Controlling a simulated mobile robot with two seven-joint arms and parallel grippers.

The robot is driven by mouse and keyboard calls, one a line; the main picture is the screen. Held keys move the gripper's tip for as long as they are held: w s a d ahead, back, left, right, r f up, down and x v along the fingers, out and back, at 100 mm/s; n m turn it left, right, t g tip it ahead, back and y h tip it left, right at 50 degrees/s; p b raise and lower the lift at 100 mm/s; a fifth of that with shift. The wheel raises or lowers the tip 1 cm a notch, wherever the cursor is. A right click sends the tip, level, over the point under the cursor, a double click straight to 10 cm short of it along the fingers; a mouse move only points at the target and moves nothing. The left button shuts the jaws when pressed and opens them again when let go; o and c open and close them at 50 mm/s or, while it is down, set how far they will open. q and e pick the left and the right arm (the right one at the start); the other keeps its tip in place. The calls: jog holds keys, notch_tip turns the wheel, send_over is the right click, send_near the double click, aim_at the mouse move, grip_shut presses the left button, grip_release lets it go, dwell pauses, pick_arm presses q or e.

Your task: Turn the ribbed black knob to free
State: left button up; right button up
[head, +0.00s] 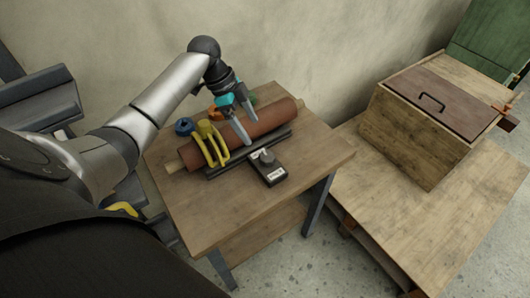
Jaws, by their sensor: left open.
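The black knob (266,157) sits on top of a small black box (271,174) with a white label, on the wooden table. The box lies at the front side of a dark rail. My left gripper (245,128) comes down from above, open, with its grey fingertips just behind and left of the knob. I cannot tell whether a fingertip touches anything. A reddish-brown roll (268,118) lies behind the rail, partly hidden by my gripper. My right gripper is not in view.
A wooden chest (413,130) with a dark lid stands on a lower bench at right. The table's front (225,220) is clear.

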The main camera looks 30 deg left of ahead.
aim_at(267, 156)
pick_arm(q)
jog(key=b+x, duration=0.1)
jog(key=x, duration=1)
jog(key=shift+d+f+b, duration=0.1)
jog(key=shift+f+b, duration=0.25)
jog(key=shift+c, duration=0.2)
